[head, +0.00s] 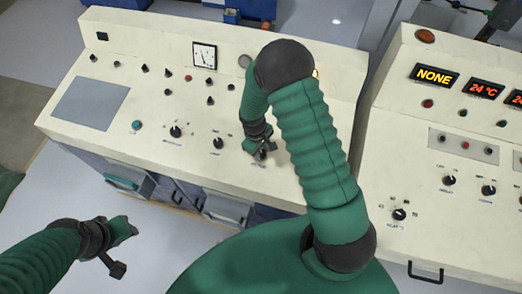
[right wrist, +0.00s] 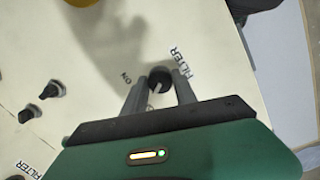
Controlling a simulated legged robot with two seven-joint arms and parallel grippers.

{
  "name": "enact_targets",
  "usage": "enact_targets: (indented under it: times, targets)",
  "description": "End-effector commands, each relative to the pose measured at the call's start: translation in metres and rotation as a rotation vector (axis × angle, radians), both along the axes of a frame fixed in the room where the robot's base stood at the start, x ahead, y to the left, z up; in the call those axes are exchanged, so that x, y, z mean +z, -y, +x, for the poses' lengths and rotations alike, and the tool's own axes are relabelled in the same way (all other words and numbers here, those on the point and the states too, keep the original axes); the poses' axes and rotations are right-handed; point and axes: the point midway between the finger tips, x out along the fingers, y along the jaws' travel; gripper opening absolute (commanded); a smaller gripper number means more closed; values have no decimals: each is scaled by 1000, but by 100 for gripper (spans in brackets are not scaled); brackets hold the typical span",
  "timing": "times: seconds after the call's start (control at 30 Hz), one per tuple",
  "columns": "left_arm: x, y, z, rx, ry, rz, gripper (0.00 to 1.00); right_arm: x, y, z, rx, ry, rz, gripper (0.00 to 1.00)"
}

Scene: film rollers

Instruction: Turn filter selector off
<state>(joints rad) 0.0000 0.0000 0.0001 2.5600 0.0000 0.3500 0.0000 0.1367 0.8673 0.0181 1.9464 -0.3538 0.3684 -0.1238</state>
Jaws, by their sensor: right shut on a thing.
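The filter selector is a small black round knob (right wrist: 158,78) on the cream panel, with the word FILTER printed beside it and ON on its other side in the right wrist view. My right gripper (right wrist: 157,92) has one finger on each side of the knob and is shut on it. In the head view my right gripper (head: 260,150) is down at the front part of the left console and mostly covers the knob. A light mark on the knob's near side shows, but its exact setting is unclear. My left gripper (head: 121,250) hangs empty in front of the console.
The left console (head: 140,50) carries several other black knobs, a dial meter (head: 204,56) and a grey plate (head: 91,103). The right console (head: 440,235) has a display reading NONE (head: 434,76) and more knobs. Floor is clear around my left gripper.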

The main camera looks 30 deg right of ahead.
Motion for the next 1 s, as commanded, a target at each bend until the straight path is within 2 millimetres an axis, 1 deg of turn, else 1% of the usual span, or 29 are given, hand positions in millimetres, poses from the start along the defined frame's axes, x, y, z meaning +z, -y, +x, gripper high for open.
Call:
enact_targets:
  times: [0.43,0.47,0.6,0.87,0.93,1.0]
  targets:
    - [0,0,0,0,0,0,36,2,0,4,14,8,0,0]
    - [0,0,0,0,0,0,36,2,0,4,14,9,-1,36]
    - [0,0,0,0,0,0,36,1,0,4,13,8,-1,55]
    - [0,0,0,0,0,0,36,1,0,3,12,5,0,55]
    - [0,0,0,0,0,0,36,3,0,3,12,7,-1,55]
    - [-2,0,0,0,0,0,36,9,-1,4,12,8,-1,55]
